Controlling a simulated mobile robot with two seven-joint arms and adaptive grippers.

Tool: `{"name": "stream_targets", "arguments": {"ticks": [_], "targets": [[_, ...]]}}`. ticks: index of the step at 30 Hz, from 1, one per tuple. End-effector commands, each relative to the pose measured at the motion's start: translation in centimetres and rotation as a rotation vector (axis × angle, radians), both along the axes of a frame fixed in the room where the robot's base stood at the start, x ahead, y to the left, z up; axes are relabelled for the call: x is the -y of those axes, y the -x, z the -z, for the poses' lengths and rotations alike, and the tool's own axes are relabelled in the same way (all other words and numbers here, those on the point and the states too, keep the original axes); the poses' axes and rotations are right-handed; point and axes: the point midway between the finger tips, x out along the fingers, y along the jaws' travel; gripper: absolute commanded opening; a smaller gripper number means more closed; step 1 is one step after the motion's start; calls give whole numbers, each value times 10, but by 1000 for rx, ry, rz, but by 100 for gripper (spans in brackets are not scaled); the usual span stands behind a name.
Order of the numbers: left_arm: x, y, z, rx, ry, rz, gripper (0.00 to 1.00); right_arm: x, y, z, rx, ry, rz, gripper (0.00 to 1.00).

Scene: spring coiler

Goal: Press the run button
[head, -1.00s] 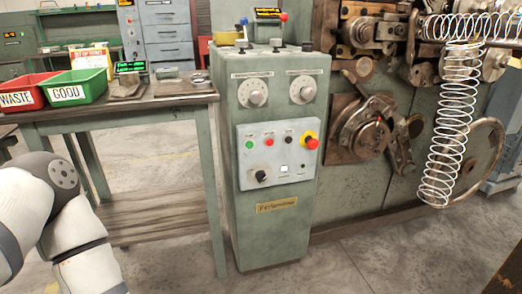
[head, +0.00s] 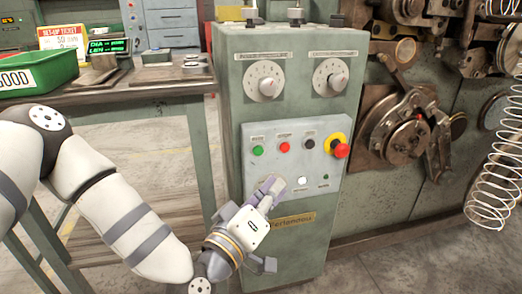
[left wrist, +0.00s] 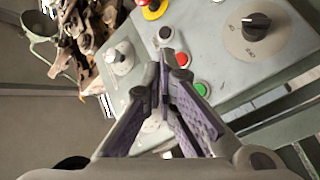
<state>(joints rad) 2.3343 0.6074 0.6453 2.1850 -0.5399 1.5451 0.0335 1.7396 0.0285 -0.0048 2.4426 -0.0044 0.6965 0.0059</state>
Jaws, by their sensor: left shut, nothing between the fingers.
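The control box (head: 232,130) carries a light grey button panel (head: 330,175). On it sit a green button (head: 258,151), a red button (head: 284,147), a dark button (head: 309,143) and a red mushroom button on a yellow ring (head: 338,148). Their labels are too small to read. My left gripper (head: 271,186) is shut and empty, in front of the panel's lower left, below the green and red buttons. In the left wrist view the green button (left wrist: 203,90) and red button (left wrist: 182,60) lie beyond the closed purple-padded fingers. My right gripper is not in view.
A black selector knob (left wrist: 262,26) shows beside the buttons in the wrist view. Two dials (head: 265,82) sit above the panel. The coiling machine (head: 400,130) and a hanging wire spring (head: 497,185) stand right. A bench with a green bin (head: 45,75) stands left.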

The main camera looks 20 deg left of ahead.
Motion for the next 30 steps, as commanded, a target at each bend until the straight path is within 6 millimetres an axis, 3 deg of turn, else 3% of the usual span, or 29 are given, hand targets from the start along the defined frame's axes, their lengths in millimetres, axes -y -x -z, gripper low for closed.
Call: {"name": "stream_targets", "arguments": {"ticks": [7,21,30], "targets": [[-4,-5,1,-1,-1,-1,0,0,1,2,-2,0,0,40],[-40,-59,2,-1,-1,0,0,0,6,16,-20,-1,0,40],[-49,-73,1,-3,-1,2,0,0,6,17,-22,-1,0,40]]}}
